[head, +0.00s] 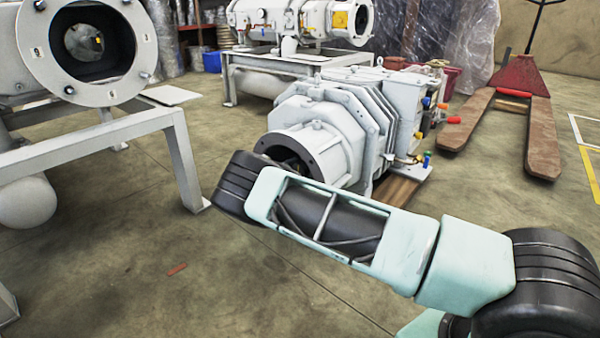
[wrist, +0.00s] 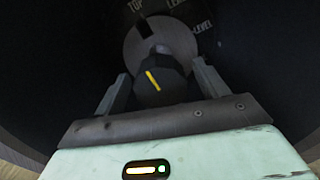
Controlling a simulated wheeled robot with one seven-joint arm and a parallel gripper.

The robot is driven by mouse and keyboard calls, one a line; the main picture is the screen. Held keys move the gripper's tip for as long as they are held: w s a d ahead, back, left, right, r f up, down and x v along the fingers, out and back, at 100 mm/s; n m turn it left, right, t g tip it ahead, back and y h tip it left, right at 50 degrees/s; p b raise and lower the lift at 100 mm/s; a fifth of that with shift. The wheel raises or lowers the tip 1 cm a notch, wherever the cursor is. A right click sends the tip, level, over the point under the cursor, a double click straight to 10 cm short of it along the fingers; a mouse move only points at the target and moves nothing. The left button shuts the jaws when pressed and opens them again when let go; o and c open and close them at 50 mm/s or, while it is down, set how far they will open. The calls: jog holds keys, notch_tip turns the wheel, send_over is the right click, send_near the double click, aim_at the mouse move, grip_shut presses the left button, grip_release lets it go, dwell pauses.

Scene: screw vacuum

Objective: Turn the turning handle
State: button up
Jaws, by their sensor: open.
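In the wrist view the turning handle (wrist: 172,88) is a dark knob with a yellow line on it, the line slightly tilted with its top to the left. It stands before a round grey plate (wrist: 178,42) with a dark slot. My gripper (wrist: 161,72) is open, with one finger on each side of the knob. Gaps show between the fingers and the knob, so I see no firm contact. In the head view my gripper and the knob are hidden behind my arm, near the round opening of the white vacuum machine (head: 340,120).
Around the plate is a dark surface with the lettering "TOP" and "LEVEL" (wrist: 202,27). In the head view a white flanged machine on a metal frame (head: 160,118) stands left. A red pallet truck (head: 518,80) is at the right. The floor (head: 200,270) in front is mostly clear.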

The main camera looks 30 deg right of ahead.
jog(key=c, duration=1)
